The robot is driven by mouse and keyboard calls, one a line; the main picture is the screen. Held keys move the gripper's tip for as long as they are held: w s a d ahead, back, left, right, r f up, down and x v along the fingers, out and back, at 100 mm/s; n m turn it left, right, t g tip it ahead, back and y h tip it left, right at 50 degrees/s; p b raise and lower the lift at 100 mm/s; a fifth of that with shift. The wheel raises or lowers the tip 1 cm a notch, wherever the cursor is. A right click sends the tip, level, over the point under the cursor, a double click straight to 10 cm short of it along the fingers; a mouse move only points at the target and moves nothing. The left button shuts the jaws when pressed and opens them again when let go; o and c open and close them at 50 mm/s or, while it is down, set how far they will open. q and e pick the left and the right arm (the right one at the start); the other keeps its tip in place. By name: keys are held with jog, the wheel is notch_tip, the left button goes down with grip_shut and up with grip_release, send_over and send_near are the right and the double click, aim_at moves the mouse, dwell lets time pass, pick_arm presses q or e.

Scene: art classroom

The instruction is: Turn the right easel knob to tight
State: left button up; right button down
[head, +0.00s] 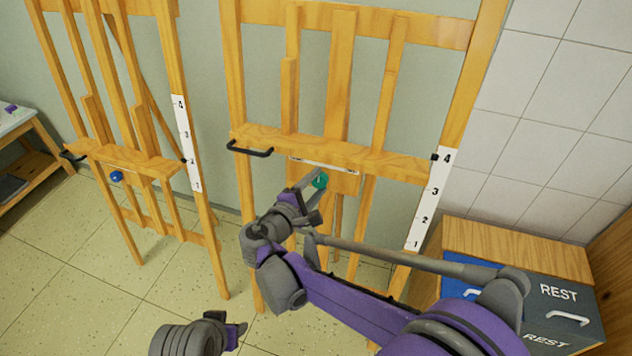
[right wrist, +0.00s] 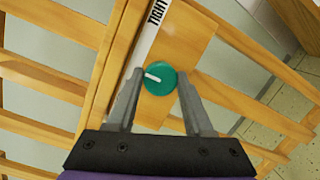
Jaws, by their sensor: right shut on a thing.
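The right easel (head: 238,85) stands in the middle of the head view. Its green knob (head: 320,181) sits on a wooden plate below the shelf. My right gripper (head: 316,182) is at the knob. In the right wrist view the knob (right wrist: 163,84) is between the two fingers, which are shut on its sides. Its white pointer line (right wrist: 152,76) points left and slightly up. A white strip (right wrist: 150,35) beside it reads TIGHT at its upper end; the rest is hidden or out of frame. My left gripper (head: 236,332) is low in the head view, away from the easels; its jaws are unclear.
The left easel (head: 175,60) has a blue knob (head: 116,177). Black handles (head: 250,150) jut from the easel shelves. A wooden cabinet (head: 515,237) with blue and dark REST drawers stands at the right. A low table (head: 15,122) is far left. Tiled floor (head: 80,270) lies open in front.

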jog(key=m, duration=0.3)
jog(key=m+g+p, duration=0.1)
jog(key=m, duration=0.2)
jog(key=shift+d+r+y+p, duration=0.1)
jog(key=shift+r+y+p, duration=0.05)
jog(key=shift+y+p, duration=0.2)
jog(key=m+y+p, duration=0.1)
jog(key=m, duration=0.3)
jog(key=shift+m, duration=0.3)
jog(key=shift+c, duration=1.5)
grip_release()
jog(key=v, duration=1)
jog(key=shift+s+r, duration=0.2)
jog(key=shift+s, duration=0.1)
